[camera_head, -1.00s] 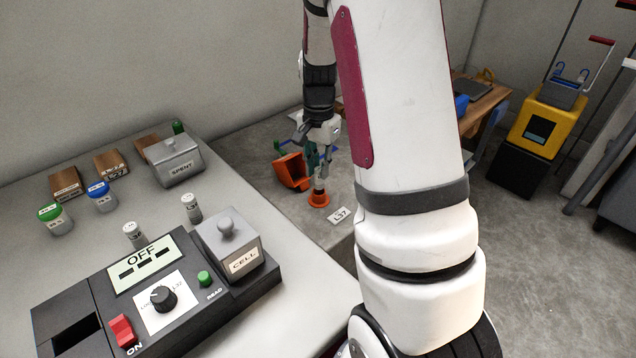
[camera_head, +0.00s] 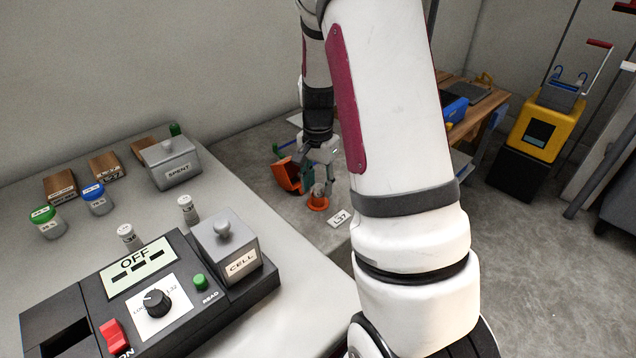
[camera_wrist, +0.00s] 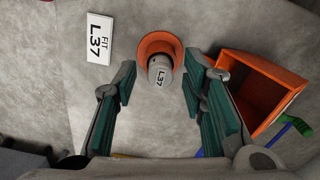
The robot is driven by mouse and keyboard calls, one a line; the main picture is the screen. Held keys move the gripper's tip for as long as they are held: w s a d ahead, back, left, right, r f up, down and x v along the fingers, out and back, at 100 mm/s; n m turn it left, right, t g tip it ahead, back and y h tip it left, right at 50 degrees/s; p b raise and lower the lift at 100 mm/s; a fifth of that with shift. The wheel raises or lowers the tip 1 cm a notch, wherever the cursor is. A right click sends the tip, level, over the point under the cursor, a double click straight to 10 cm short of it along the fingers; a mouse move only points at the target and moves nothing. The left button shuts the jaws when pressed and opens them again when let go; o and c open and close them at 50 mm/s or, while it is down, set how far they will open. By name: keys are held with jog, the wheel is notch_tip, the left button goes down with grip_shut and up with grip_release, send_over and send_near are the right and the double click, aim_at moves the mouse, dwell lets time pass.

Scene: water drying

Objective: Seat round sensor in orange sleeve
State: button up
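The round sensor (camera_wrist: 160,70) is a small grey cylinder marked L37. In the wrist view it stands upright within the orange sleeve (camera_wrist: 150,42), whose flared rim shows around it. I cannot tell how deep it sits. In the head view the sensor (camera_head: 319,191) rises out of the sleeve (camera_head: 318,204) on the grey surface behind the bench. My gripper (camera_wrist: 160,75) is open and empty, with its green-padded fingers apart on either side of the sensor and not touching it. In the head view my gripper (camera_head: 320,165) is just above it.
A white FIT L37 card (camera_wrist: 98,38) lies beside the sleeve. An open orange bin (camera_wrist: 258,88) stands close to my right finger, with a green and blue item near it. The meter (camera_head: 150,290) and the SPENT box (camera_head: 172,163) stand on the front bench.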

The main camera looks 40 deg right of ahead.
aim_at(318, 186)
notch_tip(318, 186, up, 12)
jog(key=p, duration=0.4)
jog(key=s+a+r+n, duration=0.3)
jog(key=s+a+r, duration=0.1)
jog(key=a+r, duration=0.3)
jog(key=s+a+r+n, duration=0.35)
jog(key=s+a, duration=0.25)
jog(key=s, duration=0.2)
jog(key=s+a+r+n, duration=0.35)
jog(key=s+a, duration=0.25)
jog(key=s, duration=0.2)
jog(key=s+a+f+n, duration=0.1)
jog(key=s+n, duration=0.3)
jog(key=s, duration=0.5)
jog(key=shift+a+f+n+t, duration=0.3)
jog(key=shift+a+f, duration=0.1)
jog(key=shift+a, duration=0.2)
